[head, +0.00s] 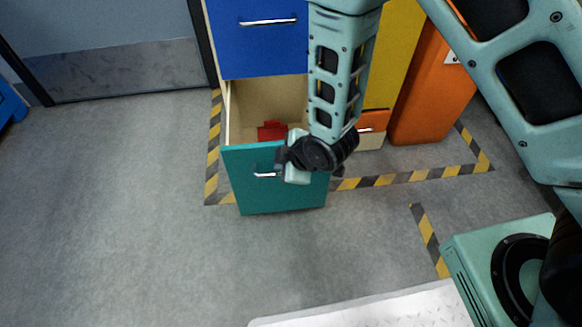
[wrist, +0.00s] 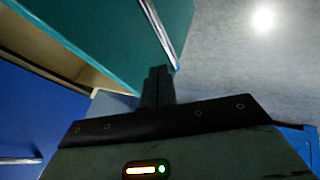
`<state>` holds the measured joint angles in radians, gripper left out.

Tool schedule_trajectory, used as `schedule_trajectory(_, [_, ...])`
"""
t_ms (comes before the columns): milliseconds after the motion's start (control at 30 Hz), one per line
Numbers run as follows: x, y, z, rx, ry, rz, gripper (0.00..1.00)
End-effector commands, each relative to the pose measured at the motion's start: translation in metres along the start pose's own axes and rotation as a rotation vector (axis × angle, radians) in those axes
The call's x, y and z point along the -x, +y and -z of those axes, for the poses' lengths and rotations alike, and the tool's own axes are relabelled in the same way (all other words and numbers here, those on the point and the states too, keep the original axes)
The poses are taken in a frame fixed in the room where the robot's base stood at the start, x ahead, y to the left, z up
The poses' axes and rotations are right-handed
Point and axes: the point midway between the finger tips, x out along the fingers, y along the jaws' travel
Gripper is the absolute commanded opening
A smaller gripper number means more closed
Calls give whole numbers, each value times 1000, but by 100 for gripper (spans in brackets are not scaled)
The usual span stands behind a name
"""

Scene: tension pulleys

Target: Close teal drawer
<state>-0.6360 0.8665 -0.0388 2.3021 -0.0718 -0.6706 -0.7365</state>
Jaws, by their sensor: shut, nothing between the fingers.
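The teal drawer (head: 245,190) is the low drawer of the blue cabinet and stands pulled well out, with its pale inside showing. A silver handle (head: 266,175) is on its front. The drawer front also shows at the upper left of the wrist view (wrist: 120,35), with the handle (wrist: 166,45) along it. My gripper (head: 281,156) is at the drawer front, near its top edge and close to the handle. In the wrist view its fingers (wrist: 159,72) are together and empty, close to the handle. I cannot tell whether they touch the drawer.
A red object (head: 271,130) lies in the open drawer. A closed blue drawer (head: 258,40) is above it. Yellow (head: 395,50) and orange (head: 425,105) units stand to the right. Striped tape (head: 415,177) marks the floor. Open grey floor (head: 120,200) lies to the left.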

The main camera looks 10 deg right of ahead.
Motion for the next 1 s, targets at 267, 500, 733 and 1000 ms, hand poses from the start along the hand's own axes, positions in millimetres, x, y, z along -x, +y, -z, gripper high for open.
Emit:
schedule_trajectory(267, [-12, 27, 0, -2, 1, -5, 0])
schedule_trajectory(500, [-12, 29, 0, -2, 0, -4, 0])
schedule_trajectory(733, [-12, 31, 0, -2, 0, -5, 0])
schedule_trajectory(1000, [-25, 59, 0, -6, 0, -8, 0])
